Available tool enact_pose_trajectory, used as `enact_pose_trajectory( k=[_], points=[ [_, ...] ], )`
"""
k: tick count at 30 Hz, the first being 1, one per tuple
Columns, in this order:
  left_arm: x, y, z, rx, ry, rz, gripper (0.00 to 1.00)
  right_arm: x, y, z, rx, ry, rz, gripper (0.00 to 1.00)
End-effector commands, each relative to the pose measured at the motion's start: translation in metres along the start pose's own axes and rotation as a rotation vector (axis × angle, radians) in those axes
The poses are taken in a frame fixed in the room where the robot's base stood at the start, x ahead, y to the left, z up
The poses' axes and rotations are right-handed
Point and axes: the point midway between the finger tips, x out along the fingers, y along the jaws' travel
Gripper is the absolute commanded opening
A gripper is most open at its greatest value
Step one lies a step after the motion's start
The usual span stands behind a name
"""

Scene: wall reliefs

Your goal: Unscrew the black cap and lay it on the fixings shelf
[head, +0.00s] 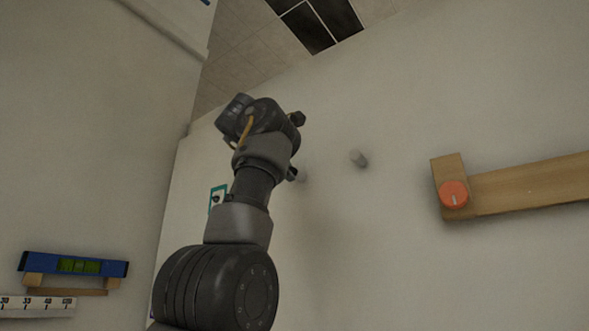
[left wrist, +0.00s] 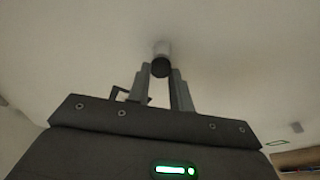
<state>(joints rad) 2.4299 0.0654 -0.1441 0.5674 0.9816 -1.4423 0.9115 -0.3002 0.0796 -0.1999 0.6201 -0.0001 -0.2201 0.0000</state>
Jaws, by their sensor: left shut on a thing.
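The black cap (left wrist: 161,67) is between the fingertips of my left gripper (left wrist: 160,73) in the left wrist view, at the end of a pale round stub (left wrist: 161,48) on the wall. The gripper is shut on the cap, which appears in line with the stub; I cannot tell if they are still joined. In the head view my left arm reaches up the middle and its wrist hides most of the gripper. My right gripper is not in view. No shelf can be surely identified as the fixings shelf.
A wooden bar (head: 530,187) with an orange round knob (head: 454,194) is at right. A blue level (head: 75,264) rests on a wooden holder at lower left, above a white ruler (head: 38,305). The wall between is clear.

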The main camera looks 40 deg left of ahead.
Motion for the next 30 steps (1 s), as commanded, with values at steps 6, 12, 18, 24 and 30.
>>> enact_pose_trajectory(
  k=[6,12,18,24,30],
  points=[
    [-0.001,0.004,0.001,-0.059,0.000,-0.013,0.00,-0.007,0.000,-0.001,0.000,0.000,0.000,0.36],
    [-0.001,0.001,0.001,-0.387,-0.001,-0.101,0.00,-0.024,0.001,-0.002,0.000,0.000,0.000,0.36],
    [-0.001,0.000,-0.001,-0.435,0.000,-0.109,0.00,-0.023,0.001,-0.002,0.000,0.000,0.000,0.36],
    [-0.001,0.000,0.000,-0.432,0.000,-0.108,0.33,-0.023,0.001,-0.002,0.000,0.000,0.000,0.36],
    [-0.001,0.000,-0.001,-0.429,0.000,-0.108,0.33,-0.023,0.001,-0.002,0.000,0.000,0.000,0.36]
  ],
)
